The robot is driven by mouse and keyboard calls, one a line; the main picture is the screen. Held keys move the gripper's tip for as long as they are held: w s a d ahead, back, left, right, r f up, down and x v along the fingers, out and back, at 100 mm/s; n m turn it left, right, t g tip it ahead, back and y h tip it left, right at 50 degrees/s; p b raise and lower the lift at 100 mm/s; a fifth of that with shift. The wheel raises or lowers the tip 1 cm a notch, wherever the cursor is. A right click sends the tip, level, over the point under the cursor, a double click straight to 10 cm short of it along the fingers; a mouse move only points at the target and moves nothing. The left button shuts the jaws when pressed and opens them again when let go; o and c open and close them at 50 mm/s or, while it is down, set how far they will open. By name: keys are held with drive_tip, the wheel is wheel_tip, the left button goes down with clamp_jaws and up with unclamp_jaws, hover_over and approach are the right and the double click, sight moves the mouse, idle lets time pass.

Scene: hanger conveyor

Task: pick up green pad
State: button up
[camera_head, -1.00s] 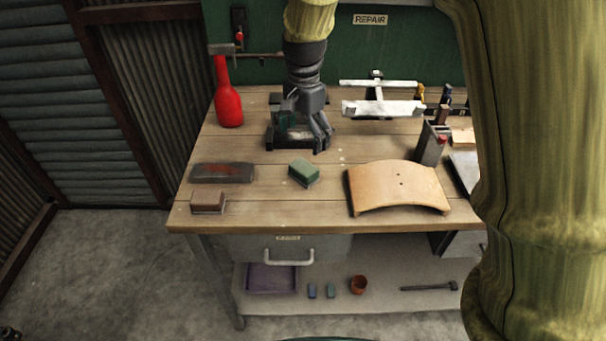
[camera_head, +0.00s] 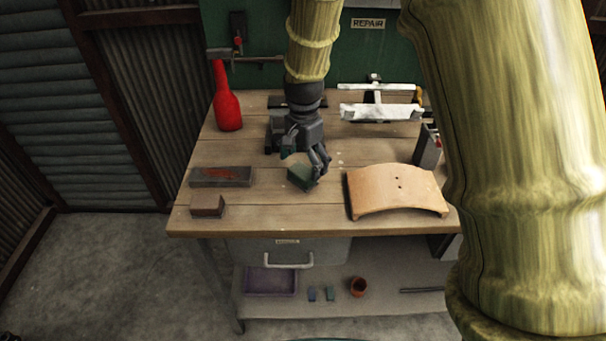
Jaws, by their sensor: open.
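The green pad (camera_head: 301,174) is a small green block on the wooden workbench, left of the curved wooden panel. My gripper (camera_head: 305,163) is right at the pad, reaching down from behind it. Its fingers are apart, one near the pad's top left and one along its right side. The view does not show whether the fingers touch the pad. The pad's back part is partly hidden by the gripper.
The curved panel (camera_head: 397,190) lies to the right. A dark block (camera_head: 221,176) and a brown block (camera_head: 207,206) lie to the left. A red bottle (camera_head: 228,105) stands at the back left. A white clamp-like fixture (camera_head: 381,111) is at the back. The bench front (camera_head: 290,223) is clear.

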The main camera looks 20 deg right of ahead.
sight(303, 170)
drive_tip(key=shift+f+p, duration=0.4)
drive_tip(key=shift+f, duration=1.4)
drive_tip(key=shift+c, duration=0.2)
drive_tip(key=c, duration=1.1)
drive_tip(key=shift+c, duration=0.2)
drive_tip(key=shift+w+r, duration=0.1)
drive_tip(key=shift+r, duration=0.05)
drive_tip(key=shift+r+b, duration=0.35)
drive_tip(key=shift+r, duration=0.25)
drive_tip(key=shift+s+a+r+b, duration=0.1)
drive_tip(key=shift+s+r+b, duration=0.2)
drive_tip(key=shift+r, duration=0.2)
drive_tip(key=shift+s+a+r+b, duration=0.1)
drive_tip(key=shift+s+r+b, duration=0.15)
drive_tip(key=shift+r, duration=0.25)
drive_tip(key=s+a+b, duration=0.1)
drive_tip(key=s, duration=0.3)
drive_tip(key=s+a+r+b, duration=0.1)
drive_tip(key=s, duration=0.4)
drive_tip(key=s+a, duration=0.1)
drive_tip(key=s, duration=0.4)
drive_tip(key=shift+s+a+r+b, duration=0.2)
drive_tip(key=shift+s+r+b, duration=0.05)
drive_tip(key=shift+b, duration=0.15)
